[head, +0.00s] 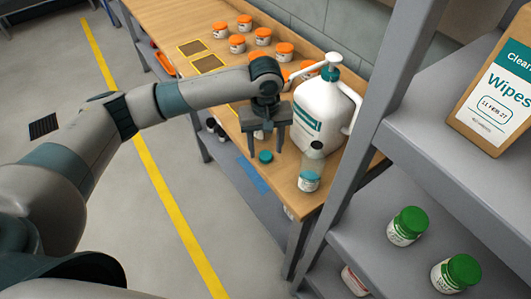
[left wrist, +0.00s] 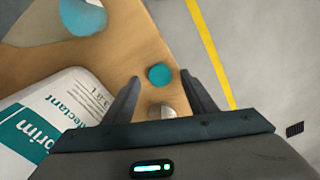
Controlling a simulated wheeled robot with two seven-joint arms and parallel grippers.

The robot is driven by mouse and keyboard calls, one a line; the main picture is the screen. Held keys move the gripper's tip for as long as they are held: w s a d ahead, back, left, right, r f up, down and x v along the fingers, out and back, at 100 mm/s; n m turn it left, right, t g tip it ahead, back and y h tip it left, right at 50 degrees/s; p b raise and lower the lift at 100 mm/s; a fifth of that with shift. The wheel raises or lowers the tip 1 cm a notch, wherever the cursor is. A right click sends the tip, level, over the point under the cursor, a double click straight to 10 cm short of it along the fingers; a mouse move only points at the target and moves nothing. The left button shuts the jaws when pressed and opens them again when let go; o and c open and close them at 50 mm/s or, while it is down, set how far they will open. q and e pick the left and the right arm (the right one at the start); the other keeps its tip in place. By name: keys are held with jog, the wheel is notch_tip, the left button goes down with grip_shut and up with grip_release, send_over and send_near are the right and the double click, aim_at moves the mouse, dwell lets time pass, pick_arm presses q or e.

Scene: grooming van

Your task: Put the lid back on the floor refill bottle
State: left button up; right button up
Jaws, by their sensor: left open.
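A small teal lid (head: 265,156) lies on the wooden bench near its front edge. The refill bottle (head: 309,170), small and clear with a teal-and-white label, stands upright to the lid's right, with no lid seen on its top. My left gripper (head: 263,147) is open and empty, pointing down above the lid. In the left wrist view the lid (left wrist: 160,75) shows between the two fingertips, apart from both. A teal round shape at that view's top left may be part of the bottle. My right gripper is not in view.
A large white pump bottle (head: 322,112) stands close behind the gripper. Several orange-lidded jars (head: 262,36) stand farther back on the bench. A grey shelf rack (head: 442,130) with green-lidded jars (head: 408,226) and a wipes box (head: 500,95) rises at the right. The floor at left is clear.

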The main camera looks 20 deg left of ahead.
pick_arm(q)
jog(key=shift+f, duration=1.05)
jog(key=c, duration=1.1)
